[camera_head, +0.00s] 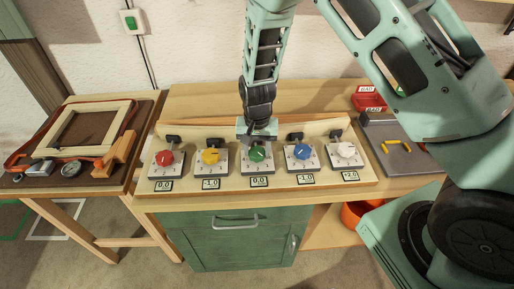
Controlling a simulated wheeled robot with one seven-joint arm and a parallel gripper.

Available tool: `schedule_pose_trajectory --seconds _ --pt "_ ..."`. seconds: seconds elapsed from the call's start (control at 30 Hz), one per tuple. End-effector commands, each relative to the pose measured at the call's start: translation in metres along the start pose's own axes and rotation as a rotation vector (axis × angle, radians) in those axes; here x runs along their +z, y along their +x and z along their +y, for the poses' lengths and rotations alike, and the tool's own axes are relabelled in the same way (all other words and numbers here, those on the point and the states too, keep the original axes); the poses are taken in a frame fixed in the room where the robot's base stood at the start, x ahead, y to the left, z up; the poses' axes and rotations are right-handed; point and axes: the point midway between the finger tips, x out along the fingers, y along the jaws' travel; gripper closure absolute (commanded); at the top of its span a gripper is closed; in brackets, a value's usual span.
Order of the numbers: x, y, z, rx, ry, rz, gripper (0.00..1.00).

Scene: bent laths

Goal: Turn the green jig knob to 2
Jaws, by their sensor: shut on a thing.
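The green jig knob (257,155) sits on its pale dial plate in the middle of a row of knobs on the bench. The small display (259,181) in front of it reads 0.0. My gripper (257,139) comes down from above and is shut on the green knob. The gripper and its wrist hide the back of the knob and part of its dial.
On the jig board (150,190) stand a red knob (165,158), a yellow knob (210,156), a blue knob (302,152) and a white knob (346,150), close on both sides. A wooden frame (85,128) lies left. Red bins (369,100) stand right.

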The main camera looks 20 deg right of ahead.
Motion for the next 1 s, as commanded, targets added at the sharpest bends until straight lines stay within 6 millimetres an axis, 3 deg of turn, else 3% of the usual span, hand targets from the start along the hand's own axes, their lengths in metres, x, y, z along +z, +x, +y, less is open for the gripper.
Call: schedule_pose_trajectory --seconds 0.5,1.0 --pt "-0.0004 -0.0018 -0.0003 -0.001 0.452 0.001 0.77" --pt "-0.0011 -0.0014 -0.0005 -0.002 0.649 0.002 0.77"
